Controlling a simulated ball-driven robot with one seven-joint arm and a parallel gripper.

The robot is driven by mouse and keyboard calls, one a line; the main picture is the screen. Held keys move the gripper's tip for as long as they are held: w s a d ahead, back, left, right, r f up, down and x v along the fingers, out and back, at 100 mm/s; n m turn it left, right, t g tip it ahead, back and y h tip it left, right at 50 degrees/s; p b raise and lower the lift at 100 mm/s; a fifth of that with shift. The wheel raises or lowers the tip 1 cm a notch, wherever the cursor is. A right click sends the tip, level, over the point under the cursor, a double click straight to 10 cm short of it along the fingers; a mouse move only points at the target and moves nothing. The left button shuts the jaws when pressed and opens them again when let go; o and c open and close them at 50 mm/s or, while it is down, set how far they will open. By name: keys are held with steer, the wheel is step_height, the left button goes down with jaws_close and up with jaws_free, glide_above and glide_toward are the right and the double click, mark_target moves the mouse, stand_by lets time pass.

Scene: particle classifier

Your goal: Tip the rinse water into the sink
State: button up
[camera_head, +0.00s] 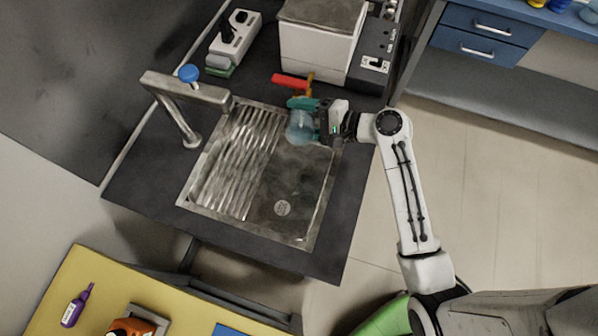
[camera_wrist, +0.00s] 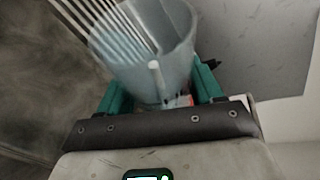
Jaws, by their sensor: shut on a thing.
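A clear bluish vessel (camera_head: 300,127) is held over the upper right corner of the sink. It also fills the upper middle of the wrist view (camera_wrist: 150,60). My gripper (camera_head: 311,112), with teal fingers, is shut on it, one finger on each side in the wrist view (camera_wrist: 163,88). A short pale rod shows against the vessel there. I cannot tell whether water is in it or how far it tilts. The metal sink (camera_head: 308,170) has a ribbed drainboard on its left and a round drain (camera_head: 282,208) in its lower right part.
A metal faucet (camera_head: 187,95) with a blue knob stands left of the sink. A red-handled item (camera_head: 290,80) lies close behind my gripper, near a white box (camera_head: 318,50). A yellow table (camera_head: 60,275) is in front at left. The space above the basin is clear.

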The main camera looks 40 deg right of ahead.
mark_target(301, 129)
steer(key=shift+f+n+b, duration=0.2)
steer(key=shift+n+b, duration=0.3)
steer(key=shift+b, duration=1.05)
steer(key=shift+s+a+f+n+t+b, duration=0.3)
steer(key=shift+f+b, duration=0.2)
steer(key=shift+b, duration=0.35)
steer(key=shift+s+a+f+n+t+b, duration=0.2)
steer(key=shift+f+n+t+b, duration=0.25)
steer(key=shift+b, duration=0.4)
steer(key=shift+s+f+n+t+b, duration=0.25)
steer(key=shift+n+b, duration=0.4)
steer(key=shift+b, duration=0.85)
steer(key=shift+s+a+r+n+t+b, duration=0.2)
steer(key=shift+r+n+t+b, duration=0.5)
steer(key=shift+b, duration=0.5)
steer(key=shift+s+a+r+n+y+b, duration=0.25)
steer(key=shift+n+b, duration=0.4)
steer(key=shift+b, duration=0.4)
steer(key=shift+s+a+r+n+y+b, duration=0.15)
steer(key=shift+r+n+b, duration=0.15)
steer(key=shift+n+b, duration=0.55)
